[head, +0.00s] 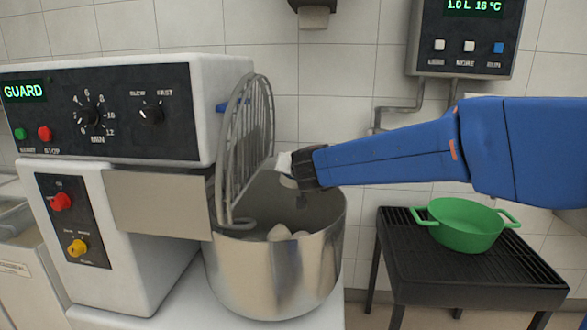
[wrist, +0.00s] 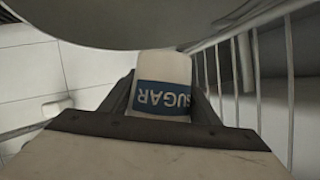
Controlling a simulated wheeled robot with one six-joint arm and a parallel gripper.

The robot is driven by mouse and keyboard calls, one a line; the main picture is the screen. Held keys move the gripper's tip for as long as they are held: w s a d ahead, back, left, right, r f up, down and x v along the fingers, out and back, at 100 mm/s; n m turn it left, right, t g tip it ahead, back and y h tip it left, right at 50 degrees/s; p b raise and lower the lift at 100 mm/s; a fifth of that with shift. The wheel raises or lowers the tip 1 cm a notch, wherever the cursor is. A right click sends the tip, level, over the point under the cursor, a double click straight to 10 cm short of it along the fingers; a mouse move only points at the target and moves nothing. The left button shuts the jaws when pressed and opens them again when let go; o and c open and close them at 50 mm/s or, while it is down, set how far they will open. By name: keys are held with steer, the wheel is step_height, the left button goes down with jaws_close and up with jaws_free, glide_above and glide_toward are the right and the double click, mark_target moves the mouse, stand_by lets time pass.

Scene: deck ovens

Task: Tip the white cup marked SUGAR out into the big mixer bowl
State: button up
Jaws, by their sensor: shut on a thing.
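The white cup (head: 283,162) is at the tip of my gripper (head: 300,168), over the open mouth of the big mixer bowl (head: 270,275). In the wrist view the cup (wrist: 163,66) sits between the two fingers of my gripper (wrist: 163,105). Its blue SUGAR label reads upside down there. The cup looks tipped, but its mouth is hidden, so I cannot tell whether anything is left in it. Pale lumps (head: 280,232) show inside the steel bowl.
The wire guard (head: 245,150) stands raised at the bowl's left, close to the cup. The mixer (head: 110,110) display reads GUARD. A green pot (head: 465,228) stands on a black slatted stand (head: 480,280) at right. A water meter panel (head: 466,40) hangs on the wall.

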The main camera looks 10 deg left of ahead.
steer(key=shift+a+f+m+y, duration=0.1)
steer(key=shift+f+m+y, duration=0.15)
steer(key=shift+m+y, duration=0.05)
steer(key=shift+a+f, duration=0.1)
steer(key=shift+a+f+m+y, duration=0.1)
steer(key=shift+f+m+y, duration=0.15)
steer(key=shift+m, duration=0.25)
steer(key=shift+a+f+t+y, duration=0.1)
steer(key=shift+a+t+y, duration=0.05)
steer(key=shift+t+y, duration=0.15)
